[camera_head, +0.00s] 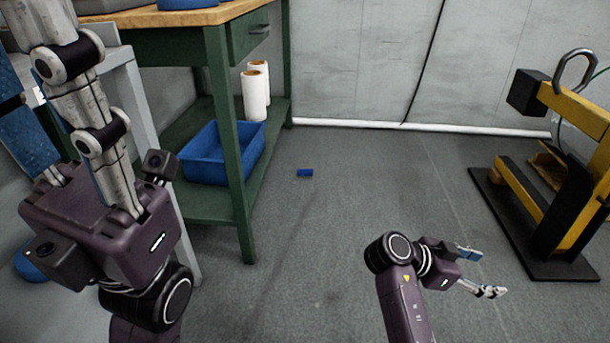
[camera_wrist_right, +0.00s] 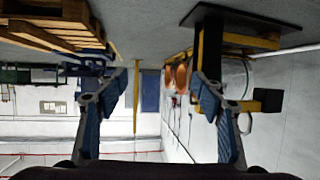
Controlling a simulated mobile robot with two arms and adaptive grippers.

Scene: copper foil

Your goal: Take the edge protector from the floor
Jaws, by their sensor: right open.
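My right gripper (camera_head: 481,272) is open and empty, above the floor, nearer to me and well to the right of the block. In the right wrist view its two fingers (camera_wrist_right: 160,110) stand wide apart with nothing between them; I do not see the block there. My left gripper (camera_head: 75,120) is large and close at the left edge, its fingers partly cut off.
The green workbench (camera_head: 218,105) stands at left, with a blue bin (camera_head: 213,165) and white rolls (camera_head: 256,95) on its lower shelf. A yellow and black stand (camera_head: 575,180) is at right. The floor between them is clear up to the back wall.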

